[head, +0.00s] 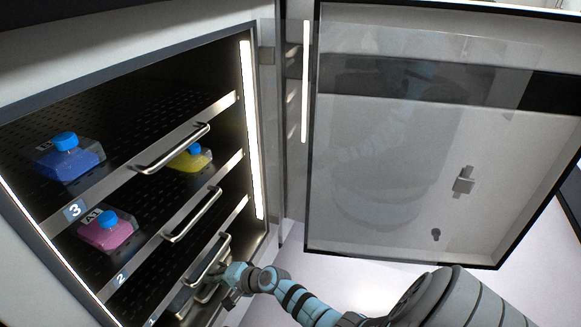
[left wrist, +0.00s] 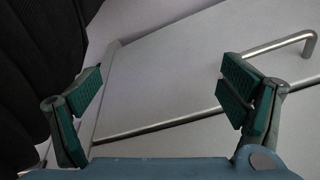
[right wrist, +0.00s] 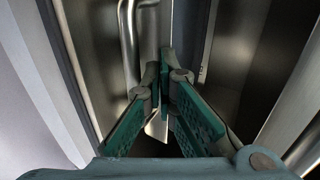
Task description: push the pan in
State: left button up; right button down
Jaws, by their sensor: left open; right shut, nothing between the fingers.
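The pan (head: 190,296) seems to be the metal piece at the bottom of the open cabinet, by the lowest handle. My right gripper (head: 217,271) is at this lowest level and partly hides it. In the right wrist view my right gripper (right wrist: 165,62) is shut and empty, its fingertips close beside a bent metal handle (right wrist: 128,30). I cannot tell whether they touch it. My left gripper (left wrist: 165,88) is open and empty, in front of a grey panel with a metal bar handle (left wrist: 285,46). It is not in the head view.
Shelf 3 (head: 112,186) holds a blue flask (head: 70,158) and shelf 2 (head: 150,252) a pink flask (head: 106,232). A yellow flask (head: 190,158) stands deeper inside. The glass door (head: 375,170) and the outer door (head: 470,215) stand open on the right.

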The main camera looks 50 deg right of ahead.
jog(key=shift+w+r, duration=0.1)
jog(key=shift+w, duration=0.2)
jog(key=shift+a, duration=0.1)
jog(key=v, duration=1.2)
